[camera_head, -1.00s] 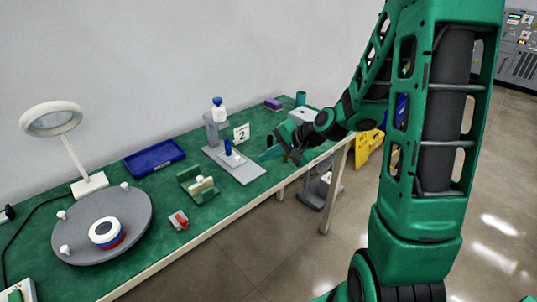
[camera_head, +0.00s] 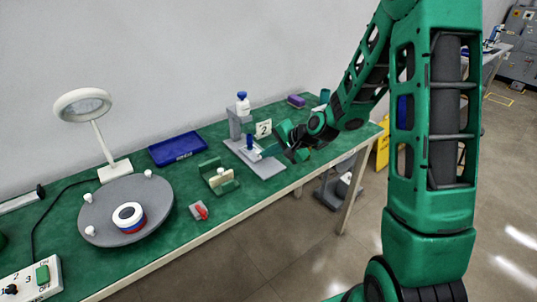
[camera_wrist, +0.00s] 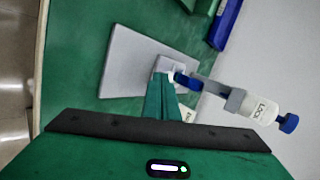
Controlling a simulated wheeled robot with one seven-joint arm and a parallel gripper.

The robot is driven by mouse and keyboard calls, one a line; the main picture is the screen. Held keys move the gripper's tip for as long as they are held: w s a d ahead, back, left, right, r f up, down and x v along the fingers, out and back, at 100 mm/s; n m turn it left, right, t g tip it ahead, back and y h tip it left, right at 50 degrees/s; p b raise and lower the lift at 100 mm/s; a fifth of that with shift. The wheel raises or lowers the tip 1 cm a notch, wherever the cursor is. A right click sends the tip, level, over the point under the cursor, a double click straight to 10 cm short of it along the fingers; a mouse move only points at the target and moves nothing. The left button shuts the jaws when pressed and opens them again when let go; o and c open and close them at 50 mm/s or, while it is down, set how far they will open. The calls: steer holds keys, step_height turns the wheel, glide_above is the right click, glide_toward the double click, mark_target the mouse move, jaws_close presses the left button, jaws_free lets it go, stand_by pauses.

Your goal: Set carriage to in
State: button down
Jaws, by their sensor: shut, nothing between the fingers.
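The pump stand has a flat grey base plate (camera_head: 266,168), a grey column (camera_head: 235,124) and a white bottle with a blue cap (camera_head: 242,104). A blue upright handle (camera_head: 249,142) stands on the plate and appears to belong to the carriage. In the wrist view the bottle (camera_wrist: 262,108) carries partly readable lettering. A pale block with a blue part (camera_wrist: 180,76) shows just beyond my fingertips. My gripper (camera_head: 264,152) is shut and empty, just right of the handle. In the wrist view my gripper (camera_wrist: 161,78) hides part of the block; contact cannot be told.
A card marked 2 (camera_head: 263,128) stands behind the handle. A green cradle (camera_head: 218,178), a red-levered part (camera_head: 199,211), a blue tray (camera_head: 177,148), a grey turntable (camera_head: 105,192) and a lamp (camera_head: 83,103) lie to the left. A purple block (camera_head: 296,101) sits at the back.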

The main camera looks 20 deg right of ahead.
mark_target(254, 151)
steer(key=w, duration=0.1)
steer(key=w+a, duration=0.1)
steer(key=w, duration=0.1)
steer(key=shift+w, duration=0.15)
steer(key=shift+w+a+r, duration=0.15)
steer(key=shift+w, duration=0.15)
steer(key=shift+a, duration=0.1)
